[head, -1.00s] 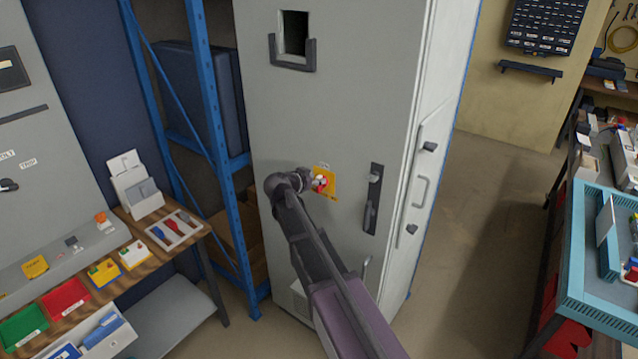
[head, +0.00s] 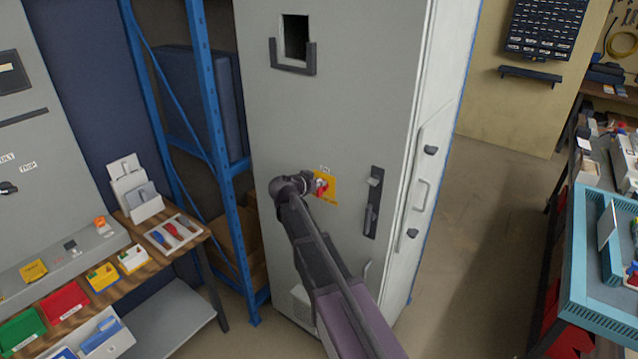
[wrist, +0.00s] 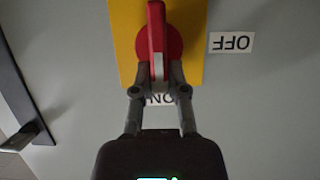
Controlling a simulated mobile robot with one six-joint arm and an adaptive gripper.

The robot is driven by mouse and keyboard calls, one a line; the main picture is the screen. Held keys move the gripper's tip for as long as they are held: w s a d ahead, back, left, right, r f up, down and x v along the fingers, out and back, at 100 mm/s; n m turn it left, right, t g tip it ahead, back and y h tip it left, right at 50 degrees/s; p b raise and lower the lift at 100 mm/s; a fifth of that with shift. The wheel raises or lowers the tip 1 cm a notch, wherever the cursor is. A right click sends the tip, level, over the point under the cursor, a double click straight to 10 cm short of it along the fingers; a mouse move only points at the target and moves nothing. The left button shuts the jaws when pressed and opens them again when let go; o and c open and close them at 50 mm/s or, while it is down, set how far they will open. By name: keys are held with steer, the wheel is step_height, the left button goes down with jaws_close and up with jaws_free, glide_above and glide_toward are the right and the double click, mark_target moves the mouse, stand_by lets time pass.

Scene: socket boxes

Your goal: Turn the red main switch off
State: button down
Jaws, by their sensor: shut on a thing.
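The red main switch (wrist: 157,30) is a red handle on a round red base, set on a yellow plate (wrist: 193,60) on the grey cabinet door. In the wrist view the handle stands upright in the picture, in line with the upside-down ON label (wrist: 160,100); the OFF label (wrist: 232,42) is to the right. My gripper (wrist: 158,72) has a finger on each side of the handle's lower end and is shut on it. In the head view my gripper (head: 311,185) reaches the switch (head: 322,188) from the left and partly hides it.
A black door handle (head: 373,200) is on the cabinet (head: 345,110) right of the switch. A blue shelf rack (head: 222,180) stands left of the cabinet. A wooden bench (head: 190,240) with coloured bins is at the left, a teal-edged table (head: 590,318) at the right.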

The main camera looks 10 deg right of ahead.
steer(key=shift+w, duration=0.1)
steer(key=shift+w+a+f+n+g+h+b, duration=0.3)
steer(key=shift+f+n+g+h+b, duration=0.2)
steer(key=shift+n+h+b, duration=1.35)
steer(key=shift+w+a+f+n+g+h+b, duration=0.25)
steer(key=shift+f+n+g+h+b, duration=0.25)
steer(key=shift+n+b, duration=1.5)
steer(key=shift+w+a+f+n+g+h+b, duration=0.4)
steer(key=shift+n+h+b, duration=0.75)
steer(key=shift+n, duration=1.7)
steer(key=shift+s+d+r, duration=0.1)
steer(key=shift+s, duration=0.05)
steer(key=c, duration=0.7)
jaws_free()
steer(key=shift+o, duration=0.2)
